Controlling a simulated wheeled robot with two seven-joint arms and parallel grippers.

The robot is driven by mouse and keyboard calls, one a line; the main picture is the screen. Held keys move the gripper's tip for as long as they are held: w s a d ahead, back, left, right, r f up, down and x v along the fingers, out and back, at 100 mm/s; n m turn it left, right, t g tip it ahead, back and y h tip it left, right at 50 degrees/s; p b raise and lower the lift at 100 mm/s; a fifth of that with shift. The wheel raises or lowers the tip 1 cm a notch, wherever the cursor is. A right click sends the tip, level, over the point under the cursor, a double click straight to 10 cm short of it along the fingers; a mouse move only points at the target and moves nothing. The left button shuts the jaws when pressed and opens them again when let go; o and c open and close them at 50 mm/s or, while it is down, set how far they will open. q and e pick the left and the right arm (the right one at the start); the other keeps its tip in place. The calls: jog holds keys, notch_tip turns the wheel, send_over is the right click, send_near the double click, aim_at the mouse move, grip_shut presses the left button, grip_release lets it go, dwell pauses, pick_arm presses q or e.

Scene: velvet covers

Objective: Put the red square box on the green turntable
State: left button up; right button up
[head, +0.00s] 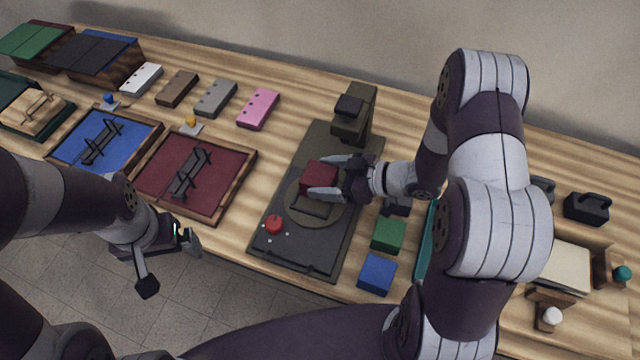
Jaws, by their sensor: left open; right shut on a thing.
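The red square box (319,177) is between the fingers of my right gripper (322,180), which is shut on it. Box and gripper are over the round, dark olive-green turntable (330,215), on the upper left part of its disc. I cannot tell whether the box touches the disc. The turntable is set in a dark base plate (290,245), and the gripper hides part of it. A dark rectangular piece shows on the disc just below the box. My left gripper (172,264) is open and empty, in front of the table's front edge.
A dark olive post (352,115) stands at the plate's back, and a red knob (274,225) at its front left. A green block (388,235) and a blue block (377,273) are right of the plate. Blue (72,150) and maroon (150,180) trays are to the left.

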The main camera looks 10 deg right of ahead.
aim_at(321, 186)
jog(key=shift+w+a+f, duration=0.5)
jog(key=shift+w+f, duration=0.3)
jog(key=shift+f, duration=0.1)
jog(key=shift+s+f, duration=0.15)
jog(key=shift+f, duration=0.5)
jog(key=shift+s+f, duration=0.15)
jog(key=shift+f, duration=0.45)
jog(key=shift+w+f, duration=0.2)
jog(key=shift+f, duration=0.1)
jog(key=shift+s+f+b, duration=0.2)
jog(key=shift+f+b, duration=0.25)
jog(key=shift+f, duration=0.1)
jog(key=o, duration=1.2)
jog(key=shift+s+a+f, duration=0.1)
jog(key=shift+s, duration=0.05)
